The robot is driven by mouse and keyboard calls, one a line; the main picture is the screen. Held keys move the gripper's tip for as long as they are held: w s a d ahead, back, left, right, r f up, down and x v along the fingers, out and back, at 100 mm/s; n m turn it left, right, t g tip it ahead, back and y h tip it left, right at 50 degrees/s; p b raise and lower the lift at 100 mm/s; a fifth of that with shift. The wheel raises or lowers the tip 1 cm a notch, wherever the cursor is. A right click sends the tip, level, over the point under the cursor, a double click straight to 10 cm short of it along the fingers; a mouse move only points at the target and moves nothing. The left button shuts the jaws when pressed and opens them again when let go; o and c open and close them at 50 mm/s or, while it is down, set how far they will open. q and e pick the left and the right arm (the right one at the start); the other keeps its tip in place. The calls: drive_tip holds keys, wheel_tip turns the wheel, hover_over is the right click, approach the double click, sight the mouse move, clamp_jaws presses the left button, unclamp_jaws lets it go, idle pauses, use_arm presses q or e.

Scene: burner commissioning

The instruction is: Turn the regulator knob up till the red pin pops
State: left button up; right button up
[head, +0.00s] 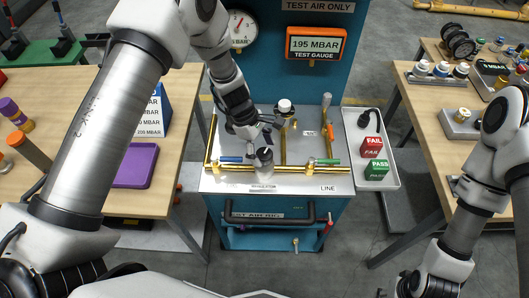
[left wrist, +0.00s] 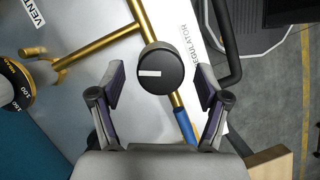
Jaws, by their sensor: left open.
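The regulator knob (left wrist: 161,68) is round and black with a white pointer mark in the left wrist view, above a brass pipe. In the head view the regulator (head: 264,158) stands on the front brass pipe of the test rig. My left gripper (head: 256,134) is over it, coming from behind and above. In the left wrist view the two fingers are spread wide on either side of the knob, with gaps; no contact shows. An orange-red part (head: 330,131) stands at the rig's right; I cannot tell whether it is the red pin. My right gripper is not clearly in view.
The test gauge (head: 316,44) reads 195 MBAR. A white-topped fitting (head: 285,106) stands behind the regulator. A blue handle (head: 231,159) and a green handle (head: 327,161) lie along the front pipe. A tray (head: 391,183) with FAIL and PASS blocks is at the right.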

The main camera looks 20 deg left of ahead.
use_arm(q)
drive_tip(key=v, duration=1)
drive_tip(key=shift+r, duration=0.2)
drive_tip(key=s+a+f+m+y+b, duration=0.2)
drive_tip(key=s+f+m, duration=0.6)
drive_tip(key=s+f, duration=0.3)
drive_tip(key=s+a+f+m+y+b, duration=0.2)
drive_tip(key=s+f+m, duration=0.5)
drive_tip(key=s+f, duration=0.5)
drive_tip(key=s+a, duration=0.1)
drive_tip(key=s, duration=0.3)
drive_tip(key=shift+s+m+t+y, duration=0.3)
drive_tip(key=shift+s+m+t, duration=0.1)
drive_tip(key=shift+s+a+f, duration=0.1)
drive_tip(key=shift+a, duration=0.05)
